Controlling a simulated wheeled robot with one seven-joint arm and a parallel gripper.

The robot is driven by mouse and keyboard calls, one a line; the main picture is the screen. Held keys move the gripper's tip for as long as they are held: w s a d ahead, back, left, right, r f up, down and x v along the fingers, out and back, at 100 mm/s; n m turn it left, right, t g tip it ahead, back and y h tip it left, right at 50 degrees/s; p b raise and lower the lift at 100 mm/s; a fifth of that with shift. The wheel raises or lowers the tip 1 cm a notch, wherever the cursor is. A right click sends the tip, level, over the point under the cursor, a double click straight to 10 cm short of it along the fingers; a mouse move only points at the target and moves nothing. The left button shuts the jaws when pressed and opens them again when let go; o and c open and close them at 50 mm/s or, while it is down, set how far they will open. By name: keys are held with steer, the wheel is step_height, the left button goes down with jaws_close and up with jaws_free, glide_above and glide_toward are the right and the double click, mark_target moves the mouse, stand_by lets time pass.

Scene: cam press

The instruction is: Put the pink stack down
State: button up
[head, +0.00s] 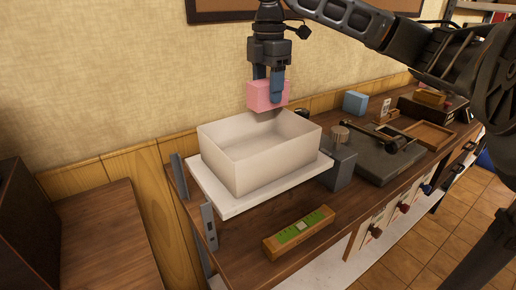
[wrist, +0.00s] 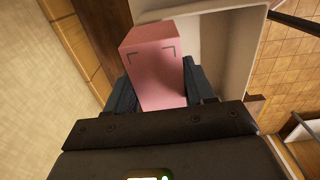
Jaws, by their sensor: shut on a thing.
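The pink stack (head: 263,94) is a pink block held between the fingers of my gripper (head: 266,88). In the head view it hangs just above the back part of a white open box (head: 262,168). In the wrist view the pink stack (wrist: 155,65) sits between the two dark blue fingers of my gripper (wrist: 160,88), with the box wall (wrist: 235,60) beside and below it. Something darker shows at its lower edge in the head view; I cannot tell what it is. The box's inside looks empty where I can see it.
The box stands on a white slab (head: 235,205) on the wooden bench. A grey block (head: 340,168) stands right of it. A wooden bar with a green face (head: 299,232) lies in front. A dark plate with a lever (head: 385,155), a wooden tray (head: 430,136) and a blue cube (head: 355,102) are farther right.

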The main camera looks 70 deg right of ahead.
steer(key=a+f, duration=0.1)
steer(key=a, duration=0.1)
steer(key=a+f, duration=0.2)
steer(key=a, duration=0.1)
steer(key=a+f+p, duration=0.1)
steer(key=a+f, duration=0.1)
steer(key=a, duration=0.1)
steer(key=shift+s+a, duration=0.25)
steer(key=shift+s, duration=0.05)
steer(key=shift+a+f, duration=0.1)
steer(key=shift+f, duration=1.95)
steer(key=shift+f, duration=0.15)
steer(key=o, duration=1.2)
steer(key=shift+c, duration=0.2)
step_height(320, 180, up, 12)
steer(key=shift+r, duration=0.15)
